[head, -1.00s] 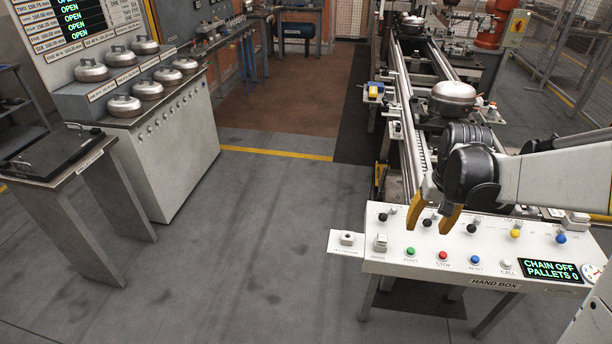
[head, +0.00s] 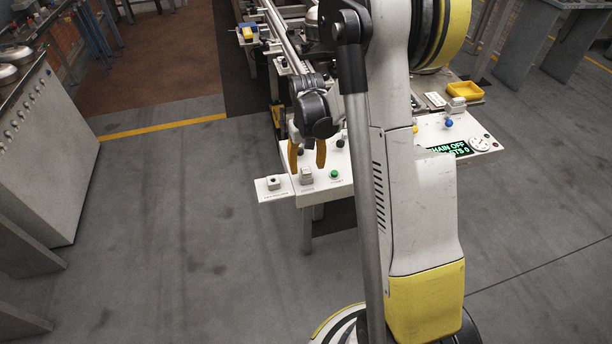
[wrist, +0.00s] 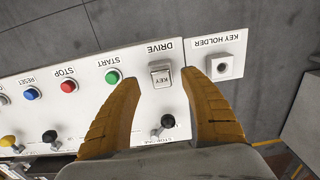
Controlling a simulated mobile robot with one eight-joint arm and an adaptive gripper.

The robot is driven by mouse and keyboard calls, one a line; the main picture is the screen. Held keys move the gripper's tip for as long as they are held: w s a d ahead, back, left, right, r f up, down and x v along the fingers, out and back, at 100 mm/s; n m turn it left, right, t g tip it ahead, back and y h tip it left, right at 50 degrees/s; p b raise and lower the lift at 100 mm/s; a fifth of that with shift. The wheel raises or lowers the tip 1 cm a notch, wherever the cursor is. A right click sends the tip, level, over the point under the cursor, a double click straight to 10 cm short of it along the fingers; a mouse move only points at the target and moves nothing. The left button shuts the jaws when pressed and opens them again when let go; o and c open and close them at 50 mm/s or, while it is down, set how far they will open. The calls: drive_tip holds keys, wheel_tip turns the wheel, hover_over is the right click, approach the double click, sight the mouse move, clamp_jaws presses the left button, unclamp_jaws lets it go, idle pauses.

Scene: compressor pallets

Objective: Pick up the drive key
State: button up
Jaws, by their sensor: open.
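The drive key (wrist: 160,75) is a small pale block marked KEY, seated at the DRIVE label on the white hand box panel (wrist: 85,50). In the head view the key (head: 307,175) stands near the panel's left corner. My gripper (wrist: 161,80) is open and empty, its two yellow fingers pointing down at the panel. In the wrist view the key shows between the fingertips. In the head view the gripper (head: 307,164) is just behind and above the key; I cannot tell the exact height gap. The key holder (wrist: 222,67), with an empty-looking round socket, is beside the key.
A green start button (wrist: 113,76) and a dark knob (wrist: 167,121) sit close to the fingers. Red stop (wrist: 68,86) and blue reset (wrist: 32,93) buttons are farther left. The display (head: 450,148) reads chain off. Open floor lies left of the panel.

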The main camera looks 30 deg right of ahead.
wheel_tip(320, 180, down, 3)
drive_tip(key=shift+w+r+b, duration=0.1)
drive_tip(key=shift+w+b, duration=0.05)
drive_tip(key=shift+b, duration=0.25)
clamp_jaws()
drive_tip(key=shift+r, duration=0.2)
